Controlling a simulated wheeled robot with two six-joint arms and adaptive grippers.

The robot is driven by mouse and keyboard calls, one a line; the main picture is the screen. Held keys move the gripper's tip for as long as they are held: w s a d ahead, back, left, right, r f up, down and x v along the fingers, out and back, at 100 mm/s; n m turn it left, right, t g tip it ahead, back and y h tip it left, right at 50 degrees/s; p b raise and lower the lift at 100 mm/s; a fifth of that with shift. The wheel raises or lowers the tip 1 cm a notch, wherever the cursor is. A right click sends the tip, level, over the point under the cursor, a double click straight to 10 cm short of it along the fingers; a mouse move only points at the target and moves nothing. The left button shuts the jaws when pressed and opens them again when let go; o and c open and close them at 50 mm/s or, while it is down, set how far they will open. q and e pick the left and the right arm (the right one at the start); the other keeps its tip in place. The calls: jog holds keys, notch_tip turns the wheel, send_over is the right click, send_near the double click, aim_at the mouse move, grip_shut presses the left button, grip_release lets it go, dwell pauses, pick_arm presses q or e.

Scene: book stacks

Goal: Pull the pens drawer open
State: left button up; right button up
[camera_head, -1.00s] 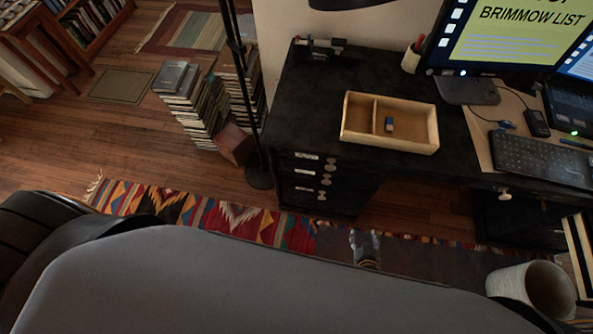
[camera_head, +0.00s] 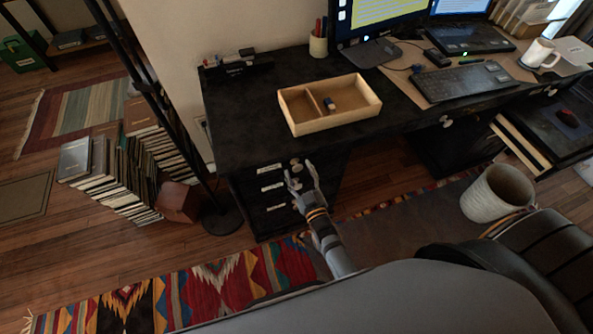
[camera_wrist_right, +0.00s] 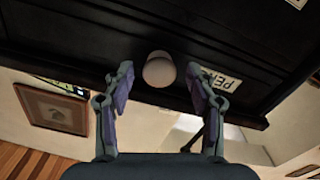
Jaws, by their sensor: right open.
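The black desk has a stack of drawers (camera_head: 262,203) with pale labels and round knobs at its left end. In the right wrist view a label (camera_wrist_right: 221,80) reading "PEN", partly covered by a finger, marks the pens drawer (camera_wrist_right: 192,52). Its round pale knob (camera_wrist_right: 159,69) shows between the fingertips of my right gripper (camera_wrist_right: 160,88). That gripper is open, one finger on each side of the knob, with no clear contact. In the head view my right gripper (camera_head: 301,181) is in front of the drawer fronts and hides part of them. The drawer looks shut. My left gripper is out of view.
A wooden tray (camera_head: 345,121) with a small blue-and-white block sits on the desktop (camera_head: 235,125). A lamp stand base (camera_head: 222,220) and book stacks (camera_head: 118,185) stand left of the drawers. A woven rug (camera_head: 215,287) lies below. A pale bin (camera_head: 497,195) is at the right.

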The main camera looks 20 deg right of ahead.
jog(key=shift+w, duration=1.1)
grip_shut()
